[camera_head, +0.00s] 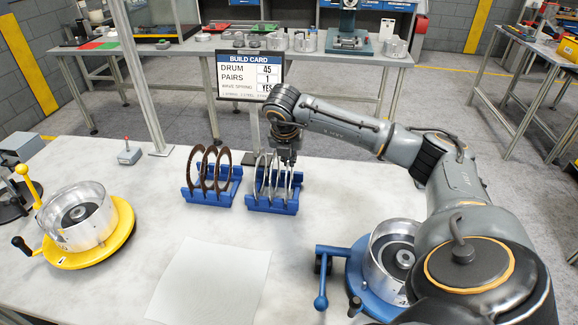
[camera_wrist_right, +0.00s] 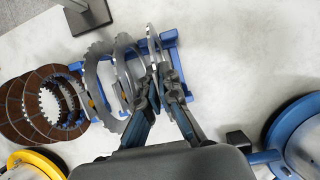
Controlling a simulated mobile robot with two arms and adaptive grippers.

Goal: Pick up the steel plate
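Several thin steel plates (camera_head: 274,180), toothed rings, stand upright in the slots of a blue rack (camera_head: 272,204) on the table. In the wrist view, two steel plates (camera_wrist_right: 92,78) stand left of my right fingers, and the rightmost steel plate (camera_wrist_right: 152,42) shows nearly edge-on. My right gripper (camera_head: 286,158) points down over the right end of this rack. In the wrist view its fingertips (camera_wrist_right: 161,72) are close together, with the rightmost plate's rim running between them. The exact contact is partly hidden by the fingers. My left gripper is not in view.
A second blue rack (camera_head: 210,198) with brown friction plates (camera_head: 208,168) stands just left. A yellow drum fixture (camera_head: 92,248) is at the left, a blue one (camera_head: 352,262) at the right. A white sheet (camera_head: 212,282) lies in front. A build card (camera_head: 250,76) hangs behind.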

